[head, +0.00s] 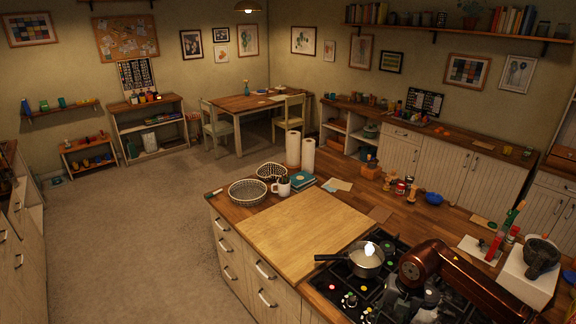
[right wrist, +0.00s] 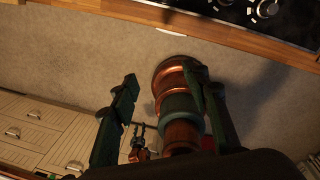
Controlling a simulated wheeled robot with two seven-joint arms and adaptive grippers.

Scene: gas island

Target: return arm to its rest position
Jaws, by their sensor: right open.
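My right gripper (right wrist: 160,78) shows in the right wrist view with its two dark green fingers spread apart. It is open, and I see no object held between the fingers. Copper and green ringed parts that look like my own body show behind the right finger. The copper link of my right arm (head: 430,262) reaches in from the lower right over the stove in the head view. The gripper itself cannot be made out there.
A saucepan (head: 366,259) stands on the gas stove (head: 340,292), close beside my right arm link. A wooden board (head: 303,232) lies on the island left of it. A mortar (head: 541,258) stands at the right. In the wrist view, the counter edge (right wrist: 215,30) runs above open floor (right wrist: 85,75).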

